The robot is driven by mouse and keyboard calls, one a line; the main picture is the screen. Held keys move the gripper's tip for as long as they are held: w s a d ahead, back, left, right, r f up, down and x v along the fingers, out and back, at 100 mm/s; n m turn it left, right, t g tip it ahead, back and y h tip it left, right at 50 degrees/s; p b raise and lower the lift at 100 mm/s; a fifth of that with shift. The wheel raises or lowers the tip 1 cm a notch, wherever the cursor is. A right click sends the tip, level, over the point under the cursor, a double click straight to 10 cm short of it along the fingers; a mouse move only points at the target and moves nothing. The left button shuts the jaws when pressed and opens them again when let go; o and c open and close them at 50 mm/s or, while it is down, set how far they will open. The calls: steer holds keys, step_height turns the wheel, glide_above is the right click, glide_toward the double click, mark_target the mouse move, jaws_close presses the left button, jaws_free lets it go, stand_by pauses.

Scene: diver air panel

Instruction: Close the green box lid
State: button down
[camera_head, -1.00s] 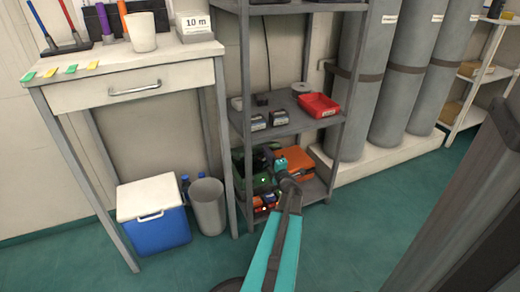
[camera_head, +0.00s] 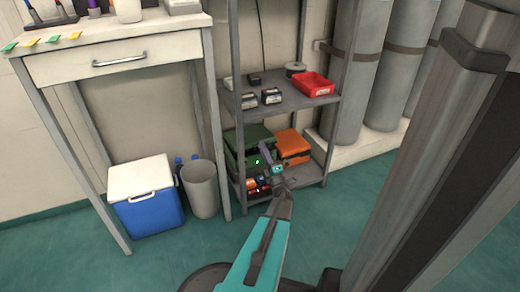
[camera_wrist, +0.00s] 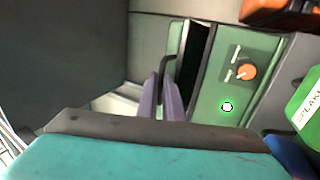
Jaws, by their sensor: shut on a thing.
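The green box (camera_head: 250,138) sits on the bottom shelf of the grey rack, left of an orange case. A small green light shows on it. In the wrist view its green panel (camera_wrist: 222,85) carries an orange knob and the lit light. A dark gap separates this panel from a thin green strip (camera_wrist: 174,38), apparently the lid's edge. My gripper (camera_head: 265,149) reaches the box from the front. In the wrist view its purple fingers (camera_wrist: 161,92) are shut on a black handle (camera_wrist: 166,66) beside that strip. The lid's exact angle cannot be told.
The orange case (camera_head: 292,146) is close on the right. The middle shelf (camera_head: 285,110) is above. A grey bin (camera_head: 200,188) and blue cooler (camera_head: 147,195) stand left.

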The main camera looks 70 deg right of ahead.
steer(key=shift+w+d+f, duration=0.2)
steer(key=shift+w, duration=0.15)
steer(key=c, duration=2.2)
jaws_free()
steer(key=shift+s, duration=0.1)
steer(key=p+v, duration=0.5)
steer(key=v, duration=0.9)
steer(key=shift+s+r, duration=0.2)
steer(key=shift+r, duration=0.1)
steer(key=shift+c, duration=0.3)
